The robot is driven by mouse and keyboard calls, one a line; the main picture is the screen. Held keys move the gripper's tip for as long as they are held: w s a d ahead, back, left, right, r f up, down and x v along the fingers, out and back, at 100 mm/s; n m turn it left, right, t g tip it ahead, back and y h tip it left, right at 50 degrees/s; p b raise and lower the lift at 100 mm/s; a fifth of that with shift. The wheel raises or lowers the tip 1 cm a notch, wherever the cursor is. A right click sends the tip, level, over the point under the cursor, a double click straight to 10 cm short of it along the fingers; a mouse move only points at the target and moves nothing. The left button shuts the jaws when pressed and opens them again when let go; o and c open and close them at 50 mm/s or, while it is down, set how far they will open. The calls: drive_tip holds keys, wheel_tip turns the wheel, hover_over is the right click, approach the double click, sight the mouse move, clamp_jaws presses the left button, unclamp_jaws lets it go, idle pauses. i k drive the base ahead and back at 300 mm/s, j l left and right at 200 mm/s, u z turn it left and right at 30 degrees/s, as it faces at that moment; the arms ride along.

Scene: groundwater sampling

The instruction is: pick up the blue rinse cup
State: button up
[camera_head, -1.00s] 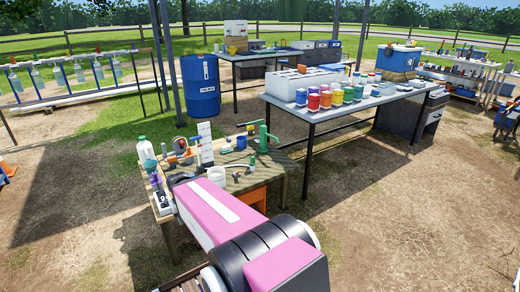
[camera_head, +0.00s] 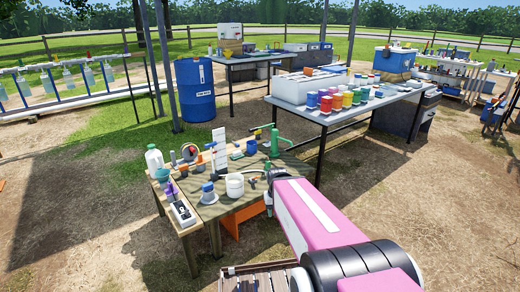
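A small blue cup (camera_head: 251,147) stands at the back of the low wooden table (camera_head: 232,205), just left of the green hand pump (camera_head: 277,141). It appears upright, but its inside is too small to make out. My pink and black arm reaches in from the lower right over the table's right side. My gripper is hidden beyond the arm, so its fingers and its distance from the cup cannot be seen.
A white tub (camera_head: 234,186) and a blue-topped item (camera_head: 208,192) stand nearer the table's front. A white jug (camera_head: 154,160) is at its left. A long table (camera_head: 340,114) with colored jars stands behind right. A blue barrel (camera_head: 195,90) stands behind left.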

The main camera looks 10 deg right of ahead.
sight(252, 147)
drive_tip(key=i+l+u, duration=0.15)
drive_tip(key=i+l, duration=0.15)
drive_tip(key=i+l+u, duration=0.1)
drive_tip(key=i+l, duration=0.15)
drive_tip(key=i+l+u, duration=0.15)
drive_tip(key=l, duration=0.25)
drive_tip(key=i+l+u, duration=0.15)
drive_tip(key=i+l, duration=0.15)
drive_tip(key=i+l+u, duration=0.1)
drive_tip(key=l, duration=0.4)
drive_tip(key=i+j+z, duration=0.1)
drive_tip(key=i+j, duration=0.1)
